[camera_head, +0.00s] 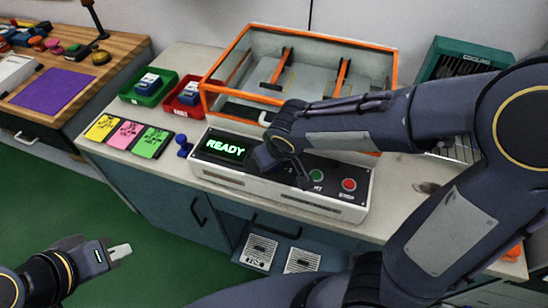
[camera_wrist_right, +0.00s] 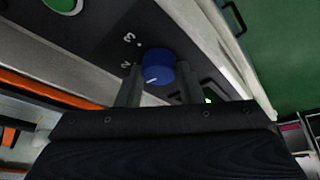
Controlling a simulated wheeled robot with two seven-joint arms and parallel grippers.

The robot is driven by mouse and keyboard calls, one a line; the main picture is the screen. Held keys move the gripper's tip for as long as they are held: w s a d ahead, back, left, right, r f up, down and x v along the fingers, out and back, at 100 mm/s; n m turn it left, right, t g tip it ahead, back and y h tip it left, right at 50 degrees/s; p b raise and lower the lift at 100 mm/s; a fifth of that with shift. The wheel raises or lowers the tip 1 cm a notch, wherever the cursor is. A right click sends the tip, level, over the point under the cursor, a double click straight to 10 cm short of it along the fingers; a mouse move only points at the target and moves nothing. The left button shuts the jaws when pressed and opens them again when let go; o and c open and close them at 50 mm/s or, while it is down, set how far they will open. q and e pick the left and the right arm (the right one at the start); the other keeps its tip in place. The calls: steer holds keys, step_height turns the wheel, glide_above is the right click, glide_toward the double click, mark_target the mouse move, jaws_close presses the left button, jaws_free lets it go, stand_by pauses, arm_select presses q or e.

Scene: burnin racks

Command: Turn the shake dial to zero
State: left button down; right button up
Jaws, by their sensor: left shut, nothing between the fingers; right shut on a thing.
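The shake dial (camera_wrist_right: 158,66) is a blue knob with a white pointer line, seen in the right wrist view on the dark front panel. The marks "2" and "3" show beside it. My right gripper (camera_wrist_right: 160,84) is shut on the dial, with one finger on each side of it. In the head view my right arm and gripper (camera_head: 282,158) cover the dial. The machine (camera_head: 270,196) has a green lit "READY" display (camera_head: 226,148). My left gripper (camera_head: 122,252) is shut and empty, over the floor at the lower left.
An orange-framed clear enclosure (camera_head: 222,92) rises behind the panel. A green button (camera_head: 316,175) and a red button (camera_head: 348,184) sit right of my right gripper. Coloured cards (camera_head: 127,134) and green (camera_head: 136,99) and red (camera_head: 175,105) bins lie to the left.

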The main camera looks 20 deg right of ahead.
stand_by(0.3)
steer(key=o, duration=1)
steer(key=shift+c, duration=0.2)
steer(key=shift+r, duration=0.1)
steer(key=v, duration=0.7)
steer(key=shift+r+p, duration=0.35)
steer(key=shift+p, duration=0.05)
steer(key=shift+s+d, duration=0.1)
steer(key=shift+s, duration=0.05)
